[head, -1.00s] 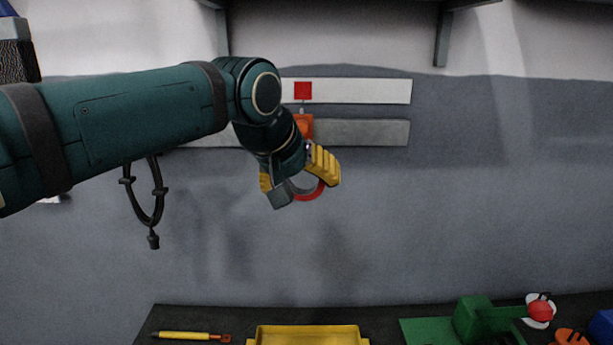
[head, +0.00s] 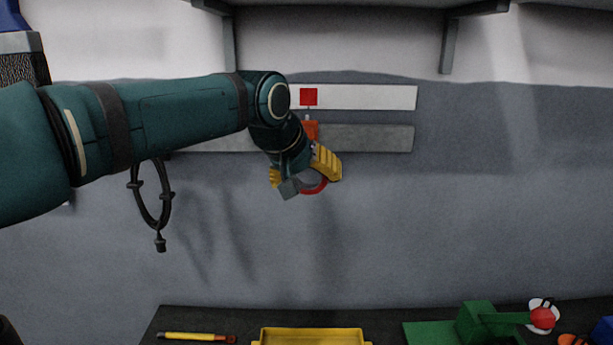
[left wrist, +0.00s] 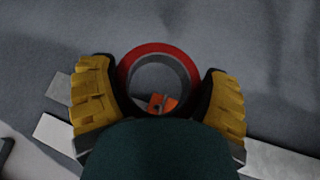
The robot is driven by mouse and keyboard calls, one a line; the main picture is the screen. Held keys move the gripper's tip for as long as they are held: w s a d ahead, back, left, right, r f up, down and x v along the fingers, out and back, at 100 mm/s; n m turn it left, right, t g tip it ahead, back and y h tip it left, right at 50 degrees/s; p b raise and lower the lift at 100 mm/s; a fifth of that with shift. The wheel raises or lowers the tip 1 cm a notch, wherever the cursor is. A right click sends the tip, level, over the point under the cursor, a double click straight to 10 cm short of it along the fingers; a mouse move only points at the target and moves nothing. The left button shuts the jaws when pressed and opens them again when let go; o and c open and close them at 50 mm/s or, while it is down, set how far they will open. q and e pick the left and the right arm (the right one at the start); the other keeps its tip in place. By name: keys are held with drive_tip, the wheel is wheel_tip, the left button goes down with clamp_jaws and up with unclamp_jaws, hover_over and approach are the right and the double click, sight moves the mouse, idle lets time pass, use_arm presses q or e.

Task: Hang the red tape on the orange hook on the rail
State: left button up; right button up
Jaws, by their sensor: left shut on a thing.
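The red tape (head: 313,189) is a ring held by my left gripper (head: 308,172), in front of the wall just below the rail (head: 370,138). In the left wrist view the red tape (left wrist: 157,51) sits between the two yellow fingers of my left gripper (left wrist: 158,85), which are shut on it. The orange hook (head: 311,129) is on the grey rail, partly hidden by my left wrist. In the left wrist view the orange hook (left wrist: 161,104) shows through the tape's opening. I cannot tell whether tape and hook touch. My right gripper is not in view.
A white strip with a red square (head: 308,97) is above the rail. Below, a dark bench holds a yellow tray (head: 311,336), a yellow screwdriver-like tool (head: 195,336) and a green fixture (head: 474,322) with a red knob (head: 542,318). The wall between rail and bench is clear.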

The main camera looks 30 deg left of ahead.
use_arm(q)
drive_tip(key=w+a, duration=0.1)
drive_tip(key=w, duration=0.2)
drive_tip(key=w+a+f+p, duration=0.1)
drive_tip(key=shift+w+a, duration=0.2)
drive_tip(key=shift+a, duration=0.15)
drive_tip(key=shift+f, duration=0.15)
drive_tip(key=shift+f, duration=0.25)
idle(0.7)
drive_tip(key=o, duration=1.1)
drive_tip(key=shift+c, duration=0.2)
drive_tip(key=shift+a, duration=0.1)
drive_tip(key=shift+r, duration=0.1)
drive_tip(key=v, duration=1.2)
